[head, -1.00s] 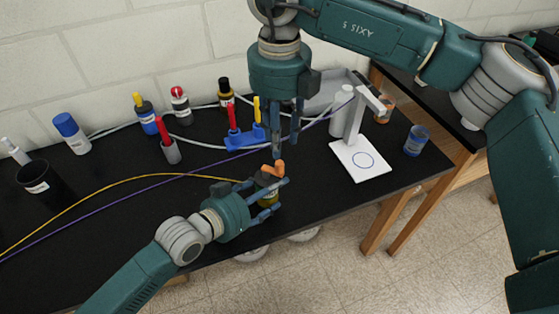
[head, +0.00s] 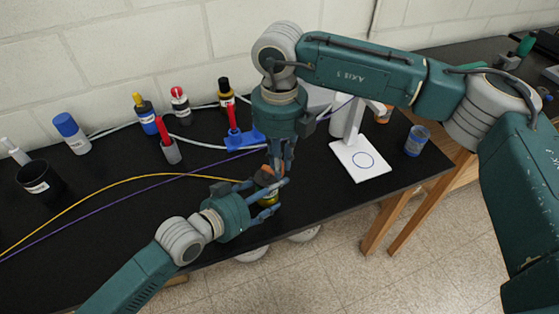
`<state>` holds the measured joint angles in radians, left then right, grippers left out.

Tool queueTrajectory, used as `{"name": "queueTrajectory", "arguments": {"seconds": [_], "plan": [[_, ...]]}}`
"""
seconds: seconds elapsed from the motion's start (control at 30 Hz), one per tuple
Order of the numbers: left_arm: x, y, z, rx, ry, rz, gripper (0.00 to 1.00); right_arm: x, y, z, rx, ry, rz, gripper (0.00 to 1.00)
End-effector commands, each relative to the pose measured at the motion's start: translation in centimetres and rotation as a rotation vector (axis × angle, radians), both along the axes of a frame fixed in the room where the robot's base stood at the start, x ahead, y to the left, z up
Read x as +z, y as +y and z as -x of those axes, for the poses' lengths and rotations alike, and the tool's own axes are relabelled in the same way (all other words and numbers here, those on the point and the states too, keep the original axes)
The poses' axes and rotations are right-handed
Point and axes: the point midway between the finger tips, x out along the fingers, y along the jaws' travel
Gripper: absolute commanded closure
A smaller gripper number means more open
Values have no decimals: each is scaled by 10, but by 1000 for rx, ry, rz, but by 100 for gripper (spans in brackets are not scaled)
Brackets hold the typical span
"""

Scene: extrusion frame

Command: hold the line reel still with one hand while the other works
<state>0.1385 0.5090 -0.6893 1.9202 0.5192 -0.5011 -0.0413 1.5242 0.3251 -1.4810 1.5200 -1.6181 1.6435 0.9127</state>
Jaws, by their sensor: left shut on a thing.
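The line reel (head: 265,194) is a small dark, yellowish upright body near the table's front edge, with an orange part (head: 266,171) on top. A yellow line (head: 140,179) runs from it to the left. My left gripper (head: 272,194) is shut on the reel's side, its fingers covering much of the body. My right gripper (head: 276,168) points straight down at the reel's top, its fingertips beside or on the orange part. The fingers overlap the top, so I cannot tell whether they grip it.
A purple line (head: 120,200) crosses the black table (head: 130,230). Behind stand a blue holder (head: 240,140) with a red-handled tool, several bottles and a black cup (head: 40,180). A white stand (head: 358,160) and blue jar (head: 416,141) are at right.

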Motion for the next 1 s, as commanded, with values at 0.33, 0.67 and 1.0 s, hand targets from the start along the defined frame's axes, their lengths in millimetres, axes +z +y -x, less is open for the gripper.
{"name": "queueTrajectory", "arguments": {"seconds": [0.33, 0.67, 1.0], "plan": [[0, 0, 0, 0, 0, 0, 68, 1, 0, -1, 7, -1, 0, 100], [0, 0, 0, 0, 1, -1, 68, 1, -2, -5, 142, -2, 0, 100], [0, 0, 0, 0, 1, -1, 68, 1, -4, -15, 411, -4, 2, 100]]}}
